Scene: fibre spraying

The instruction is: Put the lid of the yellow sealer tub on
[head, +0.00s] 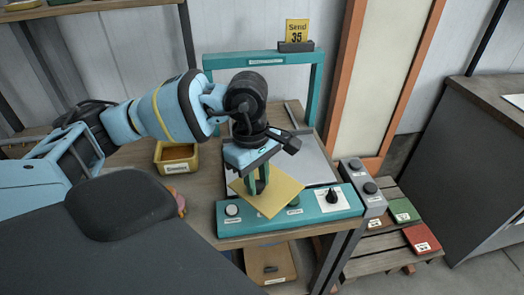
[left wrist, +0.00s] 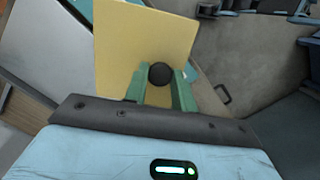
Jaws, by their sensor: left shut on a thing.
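The yellow tub (head: 177,157) stands open on the wooden table, left of the teal machine, with a small label on its front. My left gripper (head: 258,185) is shut on the dark knob of a flat square yellow lid (head: 275,196). The lid is to the right of the tub and apart from it, in front of the machine's grey plate. In the left wrist view the lid (left wrist: 135,45) spreads beyond the green fingers (left wrist: 160,88), and the round black knob (left wrist: 160,73) sits between them. My right gripper is not in view.
The teal machine (head: 300,213) has knobs on its front bar and a teal frame (head: 265,58) behind. A grey button box (head: 361,185) is at its right. A tan box (head: 270,264) sits below the table. Green (head: 403,209) and red (head: 421,238) pieces lie on a pallet.

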